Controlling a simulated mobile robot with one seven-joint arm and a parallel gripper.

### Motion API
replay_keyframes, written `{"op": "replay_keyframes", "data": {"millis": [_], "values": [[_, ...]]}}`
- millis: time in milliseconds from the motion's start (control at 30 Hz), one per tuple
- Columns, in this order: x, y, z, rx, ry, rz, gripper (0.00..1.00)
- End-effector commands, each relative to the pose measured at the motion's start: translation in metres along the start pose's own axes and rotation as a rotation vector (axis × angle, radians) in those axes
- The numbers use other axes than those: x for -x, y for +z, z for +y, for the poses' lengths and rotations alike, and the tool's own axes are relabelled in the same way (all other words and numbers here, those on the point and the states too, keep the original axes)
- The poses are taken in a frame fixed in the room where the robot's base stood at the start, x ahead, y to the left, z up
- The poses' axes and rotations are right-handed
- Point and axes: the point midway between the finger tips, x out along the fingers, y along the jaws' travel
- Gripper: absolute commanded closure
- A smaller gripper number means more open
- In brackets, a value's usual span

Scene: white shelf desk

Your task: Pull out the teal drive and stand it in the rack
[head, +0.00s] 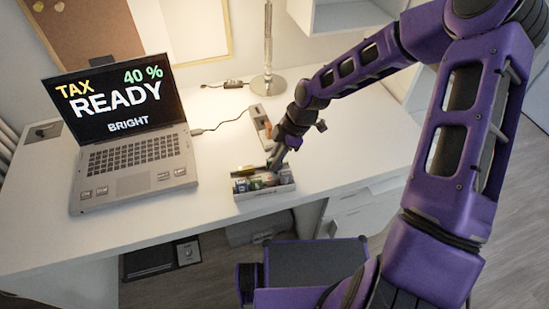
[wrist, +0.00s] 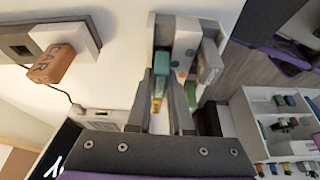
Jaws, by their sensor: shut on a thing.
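The teal drive (wrist: 161,63) shows in the wrist view between the fingers of my gripper (wrist: 163,82), which is shut on it. The white and grey rack (wrist: 202,28) lies around and beyond the fingertips and holds several other drives. I cannot tell whether the teal drive touches the rack's floor. A yellow piece (wrist: 157,103) shows between the fingers, close to the teal drive. In the head view my gripper (head: 273,160) is low over the rack (head: 265,191) at the desk's front edge; the teal drive is hard to make out there.
A hub (wrist: 82,38) holds an orange drive (wrist: 51,64) marked with letters, behind the rack. An open laptop (head: 130,160) reading "TAX READY 40 % BRIGHT" stands to the left. A lamp stand (head: 268,84) is at the back. The desk right of the rack is clear.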

Motion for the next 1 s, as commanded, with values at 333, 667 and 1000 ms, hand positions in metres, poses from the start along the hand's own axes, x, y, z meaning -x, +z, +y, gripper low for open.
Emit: {"op": "replay_keyframes", "data": {"millis": [333,667,1000], "values": [[-0.005,0.002,0.000,0.000,0.000,0.000,0.58],[-0.005,0.002,0.000,0.000,0.000,0.000,0.46],[0.042,0.002,0.001,-0.002,0.005,-0.001,0.46]]}}
